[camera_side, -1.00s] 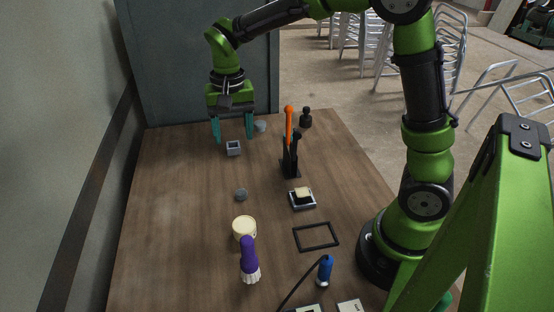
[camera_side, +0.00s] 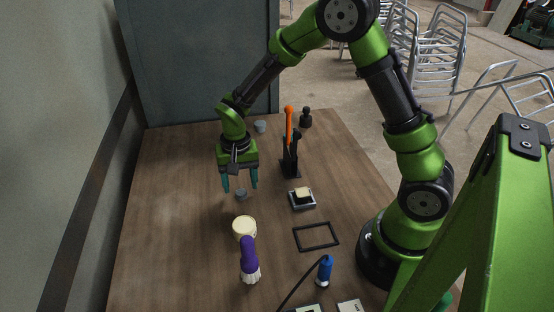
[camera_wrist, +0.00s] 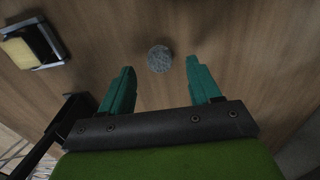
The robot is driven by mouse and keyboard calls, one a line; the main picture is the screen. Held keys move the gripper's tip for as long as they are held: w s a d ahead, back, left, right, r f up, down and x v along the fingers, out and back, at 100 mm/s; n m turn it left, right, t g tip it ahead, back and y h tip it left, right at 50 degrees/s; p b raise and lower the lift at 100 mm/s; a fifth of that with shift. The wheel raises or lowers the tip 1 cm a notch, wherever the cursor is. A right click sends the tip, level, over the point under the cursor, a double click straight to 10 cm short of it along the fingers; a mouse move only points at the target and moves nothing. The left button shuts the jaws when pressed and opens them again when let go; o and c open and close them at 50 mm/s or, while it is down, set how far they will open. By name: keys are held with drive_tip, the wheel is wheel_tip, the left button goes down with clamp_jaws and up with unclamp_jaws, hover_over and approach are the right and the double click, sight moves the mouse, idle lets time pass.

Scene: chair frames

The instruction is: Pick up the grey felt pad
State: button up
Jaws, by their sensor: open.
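The grey felt pad (camera_side: 241,194) is a small round grey disc lying on the wooden table. In the wrist view the pad (camera_wrist: 160,59) lies just beyond the fingertips, between their lines. My gripper (camera_side: 240,187) is open, with its teal fingers pointing down close to the pad. In the wrist view my gripper (camera_wrist: 160,72) shows two spread fingers with nothing between them. The side view does not clearly tell how high the fingertips are above the table.
A tray with a cream block (camera_side: 303,197) is right of the pad. A black stand with an orange tool (camera_side: 290,150) is behind right. The table's left side is clear.

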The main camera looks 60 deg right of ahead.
wheel_tip(320, 180, down, 2)
drive_tip(key=shift+f, duration=0.1)
drive_tip(key=shift+c, duration=0.2)
drive_tip(key=c, duration=1.1)
